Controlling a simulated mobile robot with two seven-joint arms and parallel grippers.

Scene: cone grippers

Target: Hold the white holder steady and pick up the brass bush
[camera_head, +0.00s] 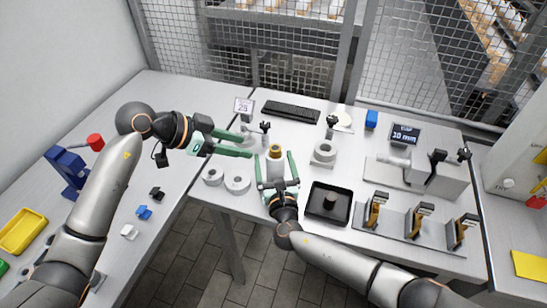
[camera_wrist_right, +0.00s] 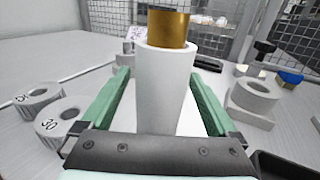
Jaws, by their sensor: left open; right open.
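The white holder (camera_head: 276,170) stands upright on the table, with the brass bush (camera_head: 275,150) sticking out of its top. In the right wrist view the white holder (camera_wrist_right: 163,95) and the brass bush (camera_wrist_right: 168,28) are at the centre. My right gripper (camera_head: 274,157) is open, its green fingers on either side of the holder with a visible gap. My left gripper (camera_head: 247,146) is open and empty, pointing right, a little to the left of the bush. The holder's lower part is hidden by my right gripper in the wrist view.
Pale rings (camera_head: 237,183) lie left of the holder. A ring on a block (camera_head: 324,152) stands to the right, and a black tray (camera_head: 316,213) is at front right. A keyboard (camera_head: 291,110) lies behind. Brass-coloured clamps stand on a grey plate (camera_head: 397,225) at right.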

